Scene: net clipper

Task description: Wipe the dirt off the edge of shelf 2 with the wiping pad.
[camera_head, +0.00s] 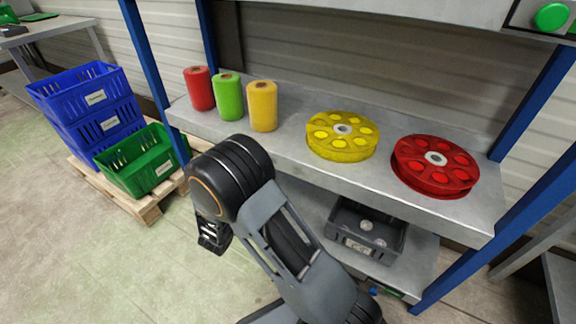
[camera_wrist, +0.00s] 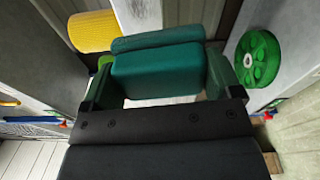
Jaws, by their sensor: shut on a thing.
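My gripper (camera_head: 212,238) hangs in front of the left part of the middle shelf (camera_head: 290,150), apart from its front edge as far as I can tell. In the wrist view my gripper (camera_wrist: 158,88) is shut on the teal wiping pad (camera_wrist: 156,72), which sits between its two fingers. The pad is not visible in the head view. The shelves carry no readable numbers, so I cannot tell which is shelf 2. I make out no dirt on the visible front edges. My arm hides part of the middle shelf's edge.
Red (camera_head: 199,88), green (camera_head: 228,97) and yellow (camera_head: 262,106) spools and yellow (camera_head: 342,135) and red (camera_head: 435,166) reels stand on the middle shelf. A grey bin (camera_head: 366,232) sits on the lower shelf. Blue crates (camera_head: 95,105) and a green crate (camera_head: 138,165) are at left.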

